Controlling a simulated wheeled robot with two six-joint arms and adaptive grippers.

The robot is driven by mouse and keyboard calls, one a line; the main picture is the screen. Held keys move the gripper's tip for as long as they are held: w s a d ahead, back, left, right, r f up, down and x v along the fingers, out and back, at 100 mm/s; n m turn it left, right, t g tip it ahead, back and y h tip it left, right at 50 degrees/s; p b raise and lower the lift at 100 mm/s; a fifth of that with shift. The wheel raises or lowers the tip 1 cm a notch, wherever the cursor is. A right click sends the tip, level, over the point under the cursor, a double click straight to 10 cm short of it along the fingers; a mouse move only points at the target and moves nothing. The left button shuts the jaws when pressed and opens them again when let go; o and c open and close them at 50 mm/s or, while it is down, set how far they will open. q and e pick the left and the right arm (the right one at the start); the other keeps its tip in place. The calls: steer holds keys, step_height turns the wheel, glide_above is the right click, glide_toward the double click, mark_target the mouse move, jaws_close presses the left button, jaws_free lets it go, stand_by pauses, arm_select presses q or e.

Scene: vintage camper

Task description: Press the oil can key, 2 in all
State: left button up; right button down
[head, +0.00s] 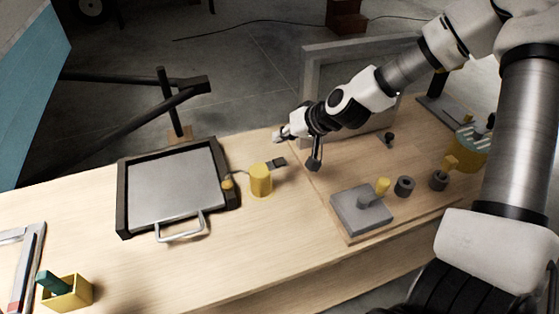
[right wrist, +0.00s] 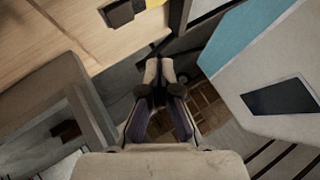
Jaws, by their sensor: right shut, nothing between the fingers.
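A yellow can (head: 261,180) with a thin spout stands upright on the wooden bench, right of the metal tray. A small dark block (head: 277,163), which may be the oil can key, sits just behind the can. In the right wrist view, the dark block (right wrist: 121,12) and part of the yellow can (right wrist: 157,3) show at the top edge. My right gripper (head: 279,135) is shut and empty at the bench's far edge, behind the block and apart from it. It also shows in the right wrist view (right wrist: 159,75). My left gripper is out of view.
A metal tray (head: 135,221) with a handle lies left of the can. A board (head: 325,199) with a grey block (head: 350,215) and several small parts lies to the right. A grey frame (head: 312,72) stands behind my right arm.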

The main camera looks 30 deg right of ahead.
stand_by(0.3)
steer(key=w+d+r+n+t+h, duration=0.1)
steer(key=d+n, duration=0.1)
steer(key=n, duration=0.2)
step_height(320, 180, up, 5)
steer(key=n+t+h+p, duration=0.1)
steer(key=n+h+p, duration=0.2)
steer(key=n+p, duration=0.5)
glide_above(280, 163)
steer(key=w+d, duration=0.2)
steer(key=shift+n+g, duration=0.6)
steer(key=shift+g, duration=0.1)
steer(key=f+b, duration=0.1)
steer(key=f, duration=0.2)
steer(key=s+a+f+b, duration=0.1)
steer(key=f+b, duration=0.1)
steer(key=f, duration=0.2)
steer(key=s+a+f+b, duration=0.1)
steer(key=f, duration=0.2)
steer(key=shift+f, duration=0.15)
steer(key=shift+f+b, duration=0.35)
steer(key=shift+b, duration=0.1)
steer(key=shift+f, duration=0.4)
